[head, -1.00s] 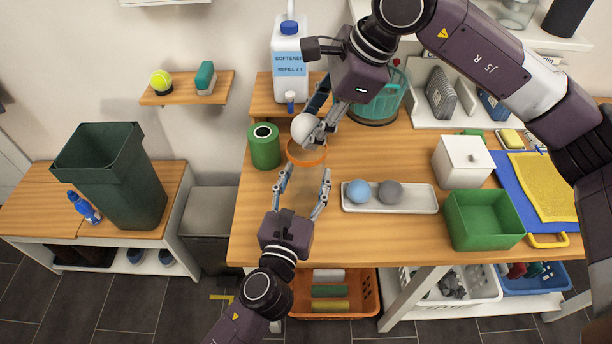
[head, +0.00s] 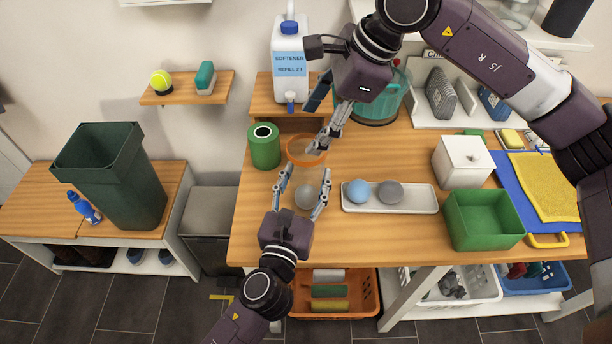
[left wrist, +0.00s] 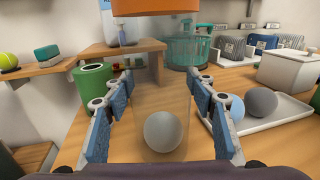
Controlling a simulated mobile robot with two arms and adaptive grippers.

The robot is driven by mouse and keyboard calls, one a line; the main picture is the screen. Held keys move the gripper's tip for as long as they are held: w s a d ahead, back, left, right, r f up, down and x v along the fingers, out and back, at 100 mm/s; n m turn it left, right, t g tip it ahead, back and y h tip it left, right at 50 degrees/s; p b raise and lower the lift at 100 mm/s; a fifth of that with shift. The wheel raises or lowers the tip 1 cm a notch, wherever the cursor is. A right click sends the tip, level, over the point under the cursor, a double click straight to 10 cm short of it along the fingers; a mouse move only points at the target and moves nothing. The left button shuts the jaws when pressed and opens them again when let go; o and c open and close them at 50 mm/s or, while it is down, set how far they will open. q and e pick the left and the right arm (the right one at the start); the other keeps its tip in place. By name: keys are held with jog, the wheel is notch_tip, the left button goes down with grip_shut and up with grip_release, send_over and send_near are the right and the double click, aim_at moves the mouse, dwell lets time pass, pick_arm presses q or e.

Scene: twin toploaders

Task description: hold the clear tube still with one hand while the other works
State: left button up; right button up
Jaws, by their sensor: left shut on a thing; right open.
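The clear tube (left wrist: 160,85) stands upright on the table and shows in the left wrist view as a faint, see-through cylinder with an orange rim (head: 292,150) on top. A pale grey ball (left wrist: 163,132) rests inside, low in the tube; it also shows in the head view (head: 306,198). My left gripper (head: 305,174) is shut on the tube, one finger on each side. My right gripper (head: 317,142) is open and empty at the orange rim, its fingers pointing down over the mouth. A white tray (head: 420,208) right of the tube holds a blue ball (head: 358,190) and a grey ball (head: 390,192).
A green can (head: 264,150) stands close left of the tube. Behind are a softener bottle (head: 289,70) on a low shelf and a teal see-through container (head: 376,112). A white lidded box (head: 462,165) and green bin (head: 484,222) stand right. The table front is clear.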

jog(key=v, duration=1.1)
pick_arm(q)
jog(key=o, duration=1.2)
jog(key=shift+o, duration=0.2)
jog(key=v, duration=1.2)
jog(key=shift+s+f, duration=0.1)
